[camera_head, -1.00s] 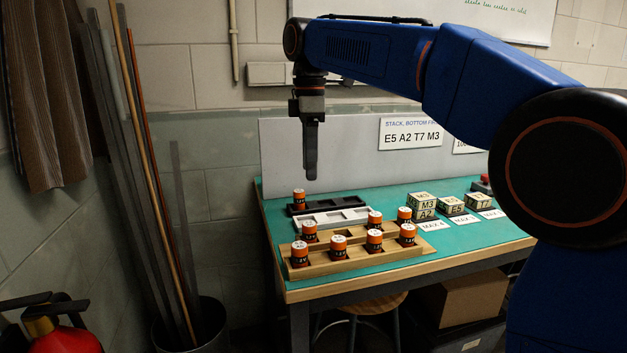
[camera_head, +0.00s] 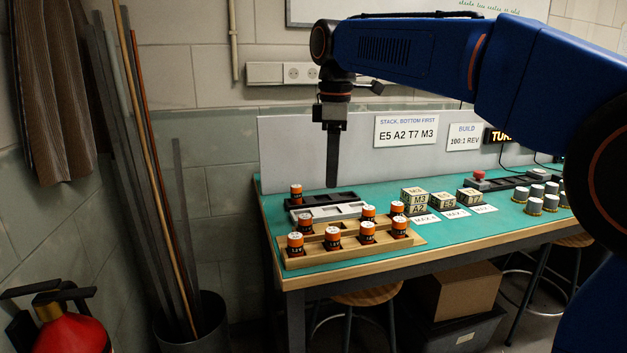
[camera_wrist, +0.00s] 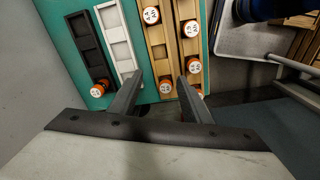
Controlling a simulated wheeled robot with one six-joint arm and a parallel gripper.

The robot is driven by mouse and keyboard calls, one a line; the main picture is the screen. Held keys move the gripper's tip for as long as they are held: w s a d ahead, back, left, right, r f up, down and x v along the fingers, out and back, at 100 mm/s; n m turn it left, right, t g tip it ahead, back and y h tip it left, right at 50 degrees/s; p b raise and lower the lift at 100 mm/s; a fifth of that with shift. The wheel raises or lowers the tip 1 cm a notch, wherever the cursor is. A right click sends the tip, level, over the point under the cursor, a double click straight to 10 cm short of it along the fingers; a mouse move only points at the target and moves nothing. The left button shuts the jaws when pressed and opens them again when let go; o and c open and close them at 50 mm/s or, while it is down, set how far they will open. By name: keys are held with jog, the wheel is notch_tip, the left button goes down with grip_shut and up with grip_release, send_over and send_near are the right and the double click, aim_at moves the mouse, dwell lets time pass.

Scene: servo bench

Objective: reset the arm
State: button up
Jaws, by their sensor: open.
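My gripper (camera_head: 333,158) hangs pointing down from my blue arm, above the back left part of the green bench. In the wrist view my gripper (camera_wrist: 155,88) shows two dark fingers spread apart with nothing between them. Below it are a black tray (camera_head: 335,199), a white tray (camera_head: 347,213) and a wooden rack (camera_head: 300,262). Several orange-banded cylinders stand in the wooden rack, among them one at its front left (camera_head: 295,244). One orange cylinder (camera_head: 296,193) stands at the black tray's left end.
Several grey cylinders (camera_head: 550,203) stand at the right, near a red button (camera_head: 478,175). A grey panel (camera_head: 310,140) backs the bench. Poles and a red extinguisher (camera_head: 70,332) stand left.

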jog(key=s+d+f+m, duration=0.1)
jog(key=s+d, duration=0.1)
jog(key=d, duration=0.1)
jog(key=s+d+f+m, duration=0.1)
jog(key=s+d, duration=0.1)
jog(key=d, duration=0.1)
jog(key=s+d+f+m+t, duration=0.1)
jog(key=d+m, duration=0.1)
jog(key=shift+s+d, duration=0.4)
jog(key=s+d+f+m+t, duration=0.1)
jog(key=s+d+f+m, duration=0.5)
jog(key=s+f, duration=0.5)
jog(key=s+d+f+m+t, duration=0.2)
jog(key=s+d+f+m, duration=0.5)
jog(key=s+d+f, duration=0.3)
notch_tip(320, 180, down, 2)
jog(key=shift+s+f, duration=0.2)
jog(key=shift+s, duration=0.5)
